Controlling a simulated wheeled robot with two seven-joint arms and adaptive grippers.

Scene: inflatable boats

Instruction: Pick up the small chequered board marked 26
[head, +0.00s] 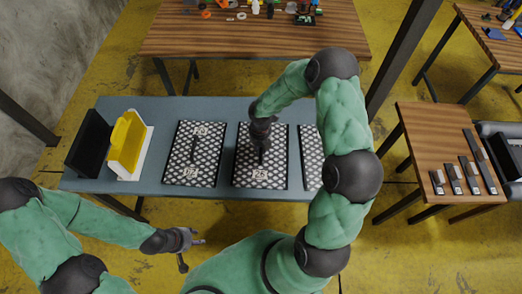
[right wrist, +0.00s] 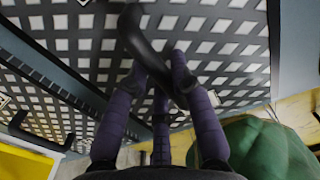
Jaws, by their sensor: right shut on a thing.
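A chequered board (head: 240,165) with a dark handle lies in the middle of the row on the blue-grey table. Its front label looks like 25 or 26; I cannot read the last digit surely. My right gripper (head: 262,150) reaches down over it. In the right wrist view its fingers (right wrist: 165,85) are shut on the board's dark curved handle (right wrist: 143,35), with the chequered face (right wrist: 225,45) close behind. I cannot tell whether the board is clear of the table. My left gripper (head: 193,250) is open and empty in front of the table.
Another chequered board (head: 178,155) with a handle lies to the left, and a third (head: 309,160) to the right, partly hidden by my right arm. Yellow, white and black holders (head: 126,140) stand at the table's (head: 225,107) left end. Wooden tables stand behind and to the right.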

